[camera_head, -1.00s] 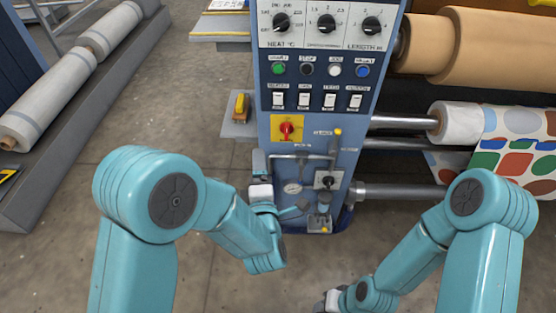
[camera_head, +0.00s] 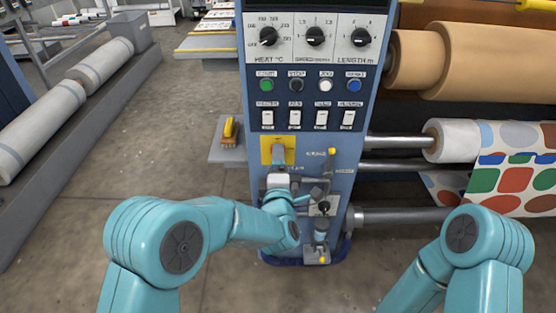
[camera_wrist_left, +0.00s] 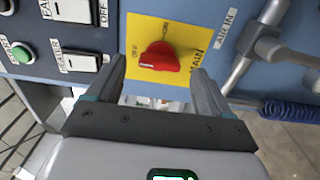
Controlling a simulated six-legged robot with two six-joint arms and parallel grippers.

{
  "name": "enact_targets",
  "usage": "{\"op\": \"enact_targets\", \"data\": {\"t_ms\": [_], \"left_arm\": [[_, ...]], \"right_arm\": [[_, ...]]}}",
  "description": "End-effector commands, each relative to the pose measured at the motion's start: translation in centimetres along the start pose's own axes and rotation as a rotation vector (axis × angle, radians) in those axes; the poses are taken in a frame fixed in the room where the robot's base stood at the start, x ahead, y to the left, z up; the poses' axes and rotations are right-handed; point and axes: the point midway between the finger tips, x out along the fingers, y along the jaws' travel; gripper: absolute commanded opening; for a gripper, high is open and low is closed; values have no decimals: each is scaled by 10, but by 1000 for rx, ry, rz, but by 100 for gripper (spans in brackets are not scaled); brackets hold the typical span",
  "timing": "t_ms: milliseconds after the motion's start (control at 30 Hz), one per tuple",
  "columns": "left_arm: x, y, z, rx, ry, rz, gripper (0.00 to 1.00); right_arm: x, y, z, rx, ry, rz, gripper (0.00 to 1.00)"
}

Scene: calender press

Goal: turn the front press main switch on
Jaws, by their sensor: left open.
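The main switch is a red rotary knob (camera_wrist_left: 158,57) on a yellow plate (camera_wrist_left: 185,33) with ON, OFF and MAIN lettering, low on the blue press panel. In the left wrist view the knob lies just beyond and between the fingertips of my left gripper (camera_wrist_left: 147,80), which is open and empty. In the head view the yellow plate (camera_head: 266,148) shows, but my left gripper (camera_head: 279,160) covers the knob. Whether the fingers touch the knob I cannot tell. My right gripper is out of view; only part of my right arm shows at lower right.
Above the plate are rocker switches (camera_head: 295,119), coloured buttons (camera_head: 326,85) and dials (camera_head: 315,35). Below and right are a yellow-tipped lever (camera_head: 331,153) and pipes.

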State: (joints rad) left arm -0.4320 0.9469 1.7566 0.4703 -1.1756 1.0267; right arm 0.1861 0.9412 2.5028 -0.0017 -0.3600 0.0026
Motion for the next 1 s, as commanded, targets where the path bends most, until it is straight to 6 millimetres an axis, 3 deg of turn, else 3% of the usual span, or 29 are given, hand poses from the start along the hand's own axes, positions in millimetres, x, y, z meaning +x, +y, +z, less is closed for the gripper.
{"op": "enact_targets", "data": {"t_ms": [200, 533, 567, 700, 733, 1000], "left_arm": [[24, -1, -1, 0, 1, -1, 81], [28, 0, -1, 0, 0, -1, 81], [28, 0, -1, 0, 0, -1, 74], [28, 0, 0, 0, 0, -1, 29], [27, 0, 0, -1, 0, -1, 25], [27, -1, 0, 19, 0, -1, 25]], "right_arm": [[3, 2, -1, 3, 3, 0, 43], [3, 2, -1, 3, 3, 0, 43], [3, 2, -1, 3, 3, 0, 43], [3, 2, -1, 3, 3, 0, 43], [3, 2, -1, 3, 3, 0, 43], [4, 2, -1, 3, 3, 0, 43]]}}
